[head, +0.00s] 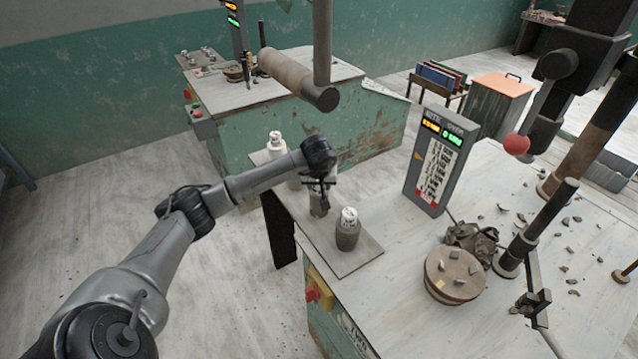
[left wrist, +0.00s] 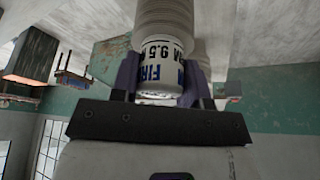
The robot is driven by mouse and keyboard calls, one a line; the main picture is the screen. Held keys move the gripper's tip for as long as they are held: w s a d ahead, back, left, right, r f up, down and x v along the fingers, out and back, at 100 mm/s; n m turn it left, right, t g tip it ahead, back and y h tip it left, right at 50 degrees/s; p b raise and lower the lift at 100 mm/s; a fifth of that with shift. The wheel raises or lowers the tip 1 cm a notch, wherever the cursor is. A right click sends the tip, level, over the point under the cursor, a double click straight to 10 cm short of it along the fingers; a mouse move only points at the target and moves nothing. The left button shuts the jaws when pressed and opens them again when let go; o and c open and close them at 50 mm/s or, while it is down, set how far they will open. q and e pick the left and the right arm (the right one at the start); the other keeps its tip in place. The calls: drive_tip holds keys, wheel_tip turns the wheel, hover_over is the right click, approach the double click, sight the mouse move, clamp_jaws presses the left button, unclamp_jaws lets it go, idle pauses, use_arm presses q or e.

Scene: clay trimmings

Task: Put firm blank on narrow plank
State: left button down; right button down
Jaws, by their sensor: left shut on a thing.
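My left gripper (head: 320,186) is shut on a grey clay blank (head: 318,206) with a white top. In the left wrist view the gripper (left wrist: 160,85) holds it between both fingers, and its white label (left wrist: 158,72) shows blue letters starting "FIR" and "9.5". The held blank is over the narrow plank (head: 356,258); I cannot tell whether its base touches. One white-capped blank (head: 348,232) stands upright at the plank's near end, another (head: 276,146) at the far end. My arm partly hides the plank between them. My right gripper is not in view.
A grey display box (head: 440,160) with lit readouts stands right of the plank. A round wooden disc (head: 453,275) bears clay pieces, beside a dark lumpy heap (head: 472,240). Scraps litter the right of the table. A red-knobbed lever (head: 517,144) hangs above.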

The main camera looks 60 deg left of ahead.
use_arm(q)
drive_tip(key=shift+f, duration=0.1)
drive_tip(key=c, duration=0.6)
unclamp_jaws()
drive_tip(key=shift+r, duration=0.45)
drive_tip(key=shift+p+v, duration=1.15)
drive_tip(key=shift+v, duration=4.5)
